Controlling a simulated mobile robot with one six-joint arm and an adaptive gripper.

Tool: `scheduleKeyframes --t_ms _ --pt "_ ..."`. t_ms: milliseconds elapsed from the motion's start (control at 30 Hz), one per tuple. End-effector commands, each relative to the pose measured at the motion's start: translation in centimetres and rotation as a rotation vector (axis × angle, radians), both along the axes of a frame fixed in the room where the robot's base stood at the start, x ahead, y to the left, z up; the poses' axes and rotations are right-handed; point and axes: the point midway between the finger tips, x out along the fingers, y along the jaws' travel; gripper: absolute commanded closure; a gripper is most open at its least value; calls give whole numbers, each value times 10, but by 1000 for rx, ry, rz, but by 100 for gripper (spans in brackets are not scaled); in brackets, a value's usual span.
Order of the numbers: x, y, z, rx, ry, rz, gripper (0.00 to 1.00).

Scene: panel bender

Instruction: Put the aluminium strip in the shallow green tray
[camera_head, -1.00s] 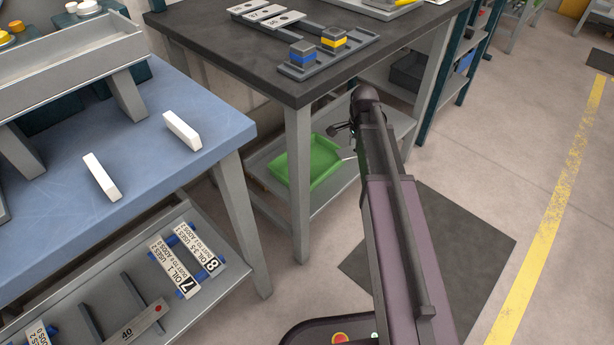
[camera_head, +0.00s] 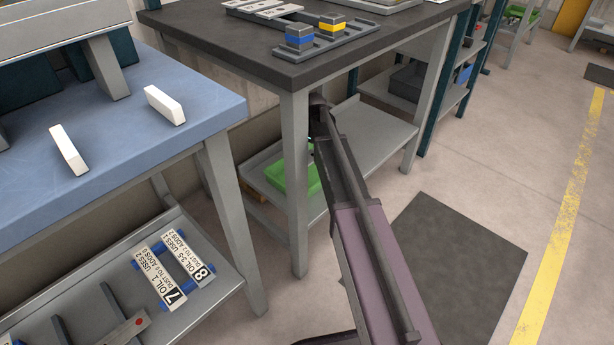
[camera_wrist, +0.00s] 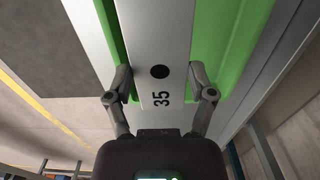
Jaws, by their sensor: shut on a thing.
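The aluminium strip (camera_wrist: 157,40) is a pale flat bar with a dark round hole and the number 35 near its end. My gripper (camera_wrist: 160,92) is shut on this end, one finger at each side. The strip runs away from the gripper, over the shallow green tray (camera_wrist: 235,45) in the wrist view. I cannot tell whether it touches the tray's floor. In the head view the green tray (camera_head: 276,174) sits on the lower shelf of the dark-topped bench, partly hidden by a bench leg. The gripper and strip are hidden there behind the leg and my arm.
The bench leg (camera_head: 297,190) stands close in front of the tray and my arm. The dark bench top (camera_head: 225,50) is above. The lower shelf (camera_head: 375,135) is clear to the right of the tray. A blue-topped table (camera_head: 110,150) stands at the left.

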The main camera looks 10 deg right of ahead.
Motion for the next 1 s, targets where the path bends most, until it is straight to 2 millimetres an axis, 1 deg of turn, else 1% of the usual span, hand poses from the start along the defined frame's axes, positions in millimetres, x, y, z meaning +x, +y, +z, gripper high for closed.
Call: scheduleKeyframes --t_ms 200,367,800,1000 --pt "0 -2 -1 0 0 -4 82" --pt "0 -3 -9 0 0 -4 82" --pt "0 -4 -51 0 0 -6 82" --pt "0 -4 -62 0 0 -6 82"
